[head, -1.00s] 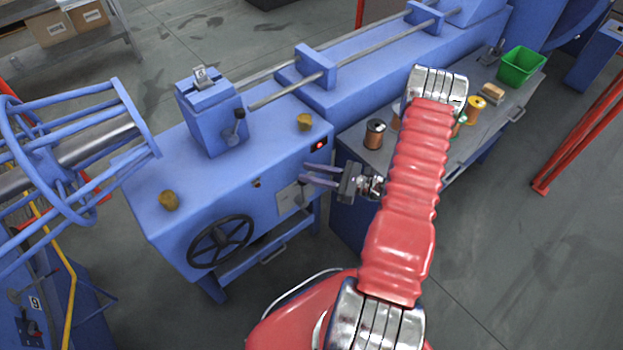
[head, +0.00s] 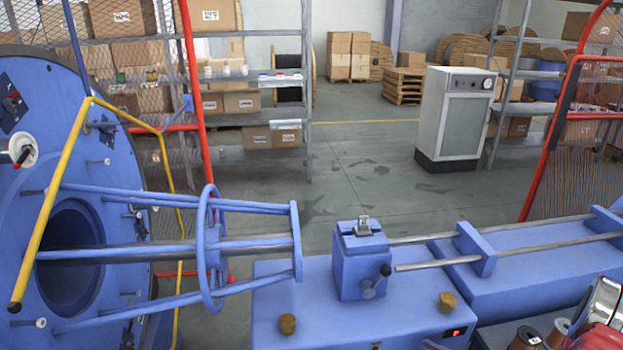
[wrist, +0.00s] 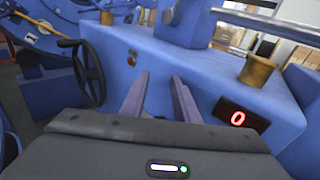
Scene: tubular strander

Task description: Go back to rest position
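My gripper (wrist: 160,95) shows in the wrist view with its two purple-grey fingers apart and nothing between them. It points at the front of the blue strander machine (wrist: 215,70), apart from it as far as I can see. A black handwheel (wrist: 88,72) is left of the fingers, and a lit red display (wrist: 240,118) is to their right. In the head view, only a piece of my red and silver arm shows in the lower right corner. My gripper cannot be made out clearly there.
In the head view, the blue machine bed (head: 300,290) carries a clamp block (head: 360,262), brass knobs and rods. A round cage (head: 212,250) is at left. Shelves, a grey cabinet (head: 452,115) and red guards stand behind; the middle floor is clear.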

